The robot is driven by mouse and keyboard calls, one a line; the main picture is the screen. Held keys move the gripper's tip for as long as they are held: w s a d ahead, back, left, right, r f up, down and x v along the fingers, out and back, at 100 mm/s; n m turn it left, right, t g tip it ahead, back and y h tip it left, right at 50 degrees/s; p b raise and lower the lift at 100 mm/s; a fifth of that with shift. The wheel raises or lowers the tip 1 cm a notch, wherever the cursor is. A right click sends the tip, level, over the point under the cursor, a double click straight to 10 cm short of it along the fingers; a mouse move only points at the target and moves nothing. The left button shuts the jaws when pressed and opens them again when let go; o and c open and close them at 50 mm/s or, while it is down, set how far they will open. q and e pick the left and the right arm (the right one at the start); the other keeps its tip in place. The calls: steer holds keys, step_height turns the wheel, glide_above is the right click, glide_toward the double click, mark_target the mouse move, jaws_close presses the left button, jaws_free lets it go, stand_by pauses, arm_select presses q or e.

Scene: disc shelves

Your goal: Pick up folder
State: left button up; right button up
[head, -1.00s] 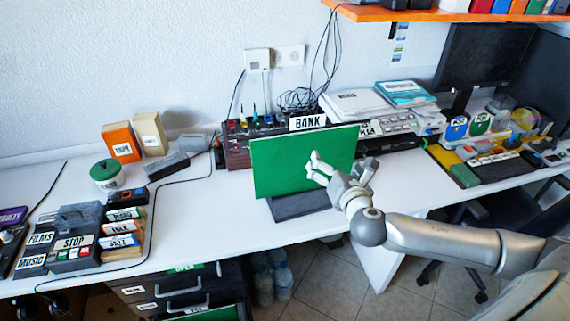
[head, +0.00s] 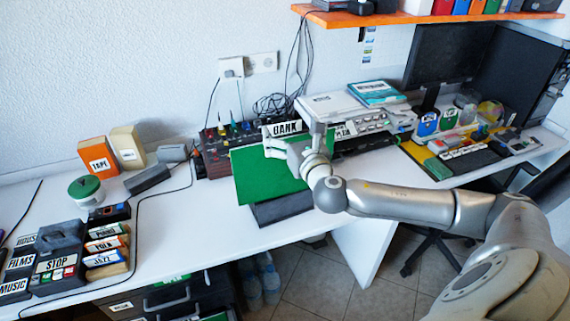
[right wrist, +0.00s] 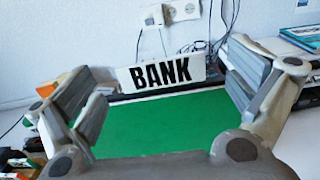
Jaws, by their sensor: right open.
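The green folder (head: 258,178) stands in a dark grey holder (head: 282,208) near the front of the white desk. A white BANK label (head: 283,129) shows at its top edge and reads clearly in the right wrist view (right wrist: 163,74). My right gripper (head: 296,141) is at the folder's upper right, hiding that part. In the right wrist view its two fingers (right wrist: 160,85) are spread wide, one on each side of the green face (right wrist: 165,122), with nothing gripped. Contact with the folder cannot be told. My left gripper is out of view.
A dark device with cables (head: 215,155) stands behind the folder. Books (head: 335,106) and a monitor (head: 447,65) are at the right. Labelled boxes (head: 58,265) and a green-lidded jar (head: 86,190) are at the left.

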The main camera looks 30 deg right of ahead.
mark_target(285, 125)
steer(key=x, duration=0.3)
steer(key=shift+w+f+p, duration=0.15)
steer(key=shift+w+p, duration=0.15)
steer(key=c, duration=1.5)
